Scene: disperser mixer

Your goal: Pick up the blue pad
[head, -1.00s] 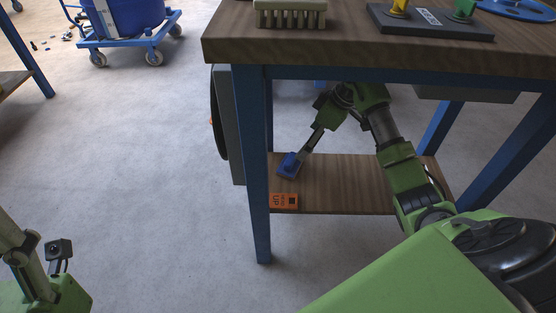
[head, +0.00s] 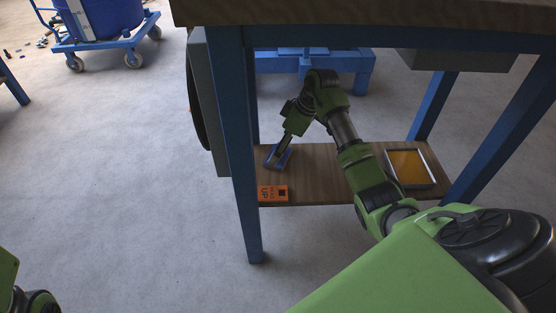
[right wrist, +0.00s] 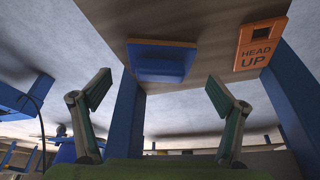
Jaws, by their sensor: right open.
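The blue pad (head: 272,162) lies on the wooden lower shelf of the workbench, near the left front leg. In the right wrist view the blue pad (right wrist: 162,62) shows ahead, centred between my fingers and beyond their tips. My right gripper (head: 281,150) reaches in under the bench top and is over the pad in the head view, partly covering it. In the right wrist view my right gripper (right wrist: 160,92) is open with nothing between its fingers. My left gripper is out of view; only bits of my left arm show at the lower left.
The shelf (head: 312,190) also holds an orange "HEAD UP" label (head: 272,193) at its front edge and a framed orange tray (head: 409,167) at right. The blue left leg (head: 243,150) and bench top (head: 380,15) border the opening.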

